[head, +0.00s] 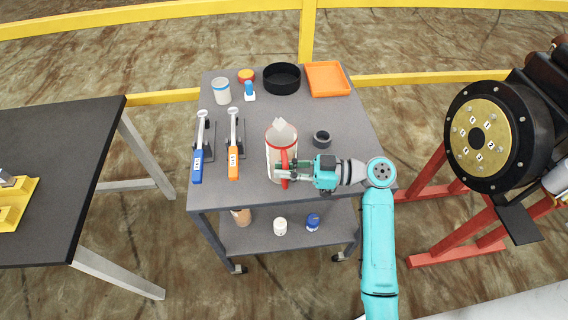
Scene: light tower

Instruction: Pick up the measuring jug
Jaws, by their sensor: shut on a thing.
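The measuring jug (273,160) is a pale vessel with a red rim and a red handle, standing upright near the front middle of the grey cart's top. Something whitish, like crumpled cloth or paper, shows at its mouth. My gripper (284,171) reaches in from the right and is shut on the jug's red handle. The fingers cover part of the handle and of the jug's right side. I cannot tell whether the jug's base touches the cart top.
The cart (348,150) also holds a blue-handled tool (198,160), an orange-handled tool (233,160), a small dark ring (322,139), a black bowl (282,78), an orange tray (328,80) and a white tub (221,91). A dark table (60,150) stands left, flanged machinery (490,140) right.

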